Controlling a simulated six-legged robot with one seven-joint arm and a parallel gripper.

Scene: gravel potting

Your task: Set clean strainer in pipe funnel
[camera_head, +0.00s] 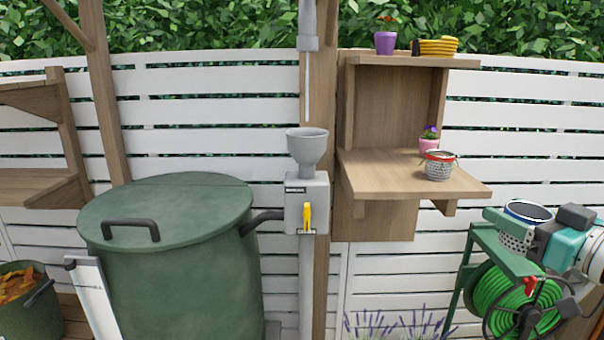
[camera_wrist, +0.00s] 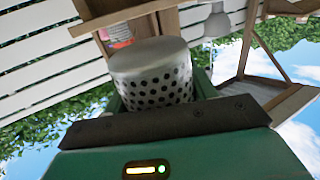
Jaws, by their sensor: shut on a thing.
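The pipe funnel (camera_head: 307,148) is a grey cone opening upward on top of a grey box on the pipe. A strainer with a blue rim and a perforated light metal wall (camera_head: 514,238) is in my gripper (camera_head: 503,225) at the right, well apart from the funnel. The same strainer (camera_wrist: 155,85) fills the middle of the wrist view, in front of my gripper's dark and green parts (camera_wrist: 165,122). My gripper is shut on the blue-rimmed strainer.
The wooden shelf (camera_head: 375,175) stands between my gripper and the funnel, with a pink flower pot (camera_head: 429,146) on it. A green barrel (camera_head: 180,270) stands left of the pipe. A green hose reel (camera_head: 510,300) is below my gripper. A yellow lever (camera_head: 307,217) is on the grey box.

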